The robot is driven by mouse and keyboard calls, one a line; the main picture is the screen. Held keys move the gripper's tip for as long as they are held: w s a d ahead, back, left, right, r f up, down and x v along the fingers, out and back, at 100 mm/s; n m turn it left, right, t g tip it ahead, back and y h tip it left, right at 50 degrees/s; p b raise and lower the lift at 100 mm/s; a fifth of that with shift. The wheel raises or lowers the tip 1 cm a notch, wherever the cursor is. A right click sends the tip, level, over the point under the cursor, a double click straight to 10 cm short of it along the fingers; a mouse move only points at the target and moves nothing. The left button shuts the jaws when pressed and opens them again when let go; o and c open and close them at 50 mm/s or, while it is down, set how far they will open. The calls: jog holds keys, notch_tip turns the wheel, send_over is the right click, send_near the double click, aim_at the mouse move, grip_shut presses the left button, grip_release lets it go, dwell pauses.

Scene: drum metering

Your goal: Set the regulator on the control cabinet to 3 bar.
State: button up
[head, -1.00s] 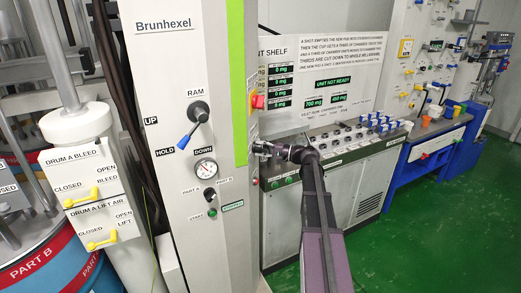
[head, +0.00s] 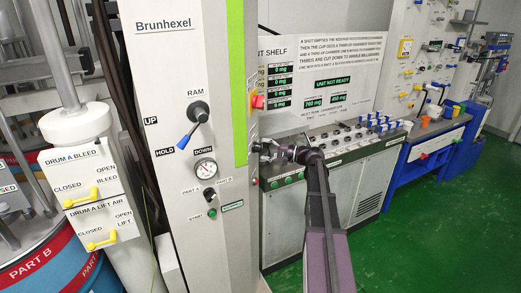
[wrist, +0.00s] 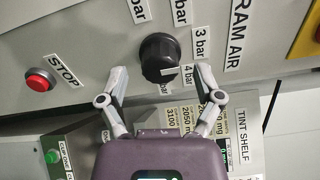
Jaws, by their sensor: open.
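The regulator is a round black knob (wrist: 158,55) on the grey cabinet face in the wrist view, beside the RAM AIR label (wrist: 240,35). Bar labels ring it; the 3 bar label (wrist: 202,43) is to its right and the 4 bar label (wrist: 189,76) to its lower right. A small pale mark on the knob's lower right edge seems to face the 4 bar label. My gripper (wrist: 162,74) is open, its fingertips on either side of the knob's lower part; contact cannot be told. In the head view my gripper (head: 263,148) is at the cabinet's right side, where the knob is not clear.
A red STOP button (wrist: 38,81) sits left of the knob in the wrist view. The tint shelf console (head: 340,150) stands close behind my arm. Green floor is clear at right.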

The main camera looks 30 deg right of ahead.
jog(key=v, duration=1)
dwell(0.4)
jog(key=s+a+f+n+g+h, duration=0.2)
jog(key=a+f+n+g, duration=0.3)
jog(key=a, duration=0.6)
jog(key=s+a+f+g+h, duration=0.25)
jog(key=a+f, duration=0.45)
jog(key=a, duration=0.4)
jog(key=s+a+f+n+g+h, duration=0.4)
jog(key=s+a+h, duration=0.4)
jog(key=s, duration=0.5)
jog(key=shift+a+f+n+g+h, duration=0.35)
jog(key=shift+a+f+n, duration=0.45)
jog(key=shift+f, duration=0.5)
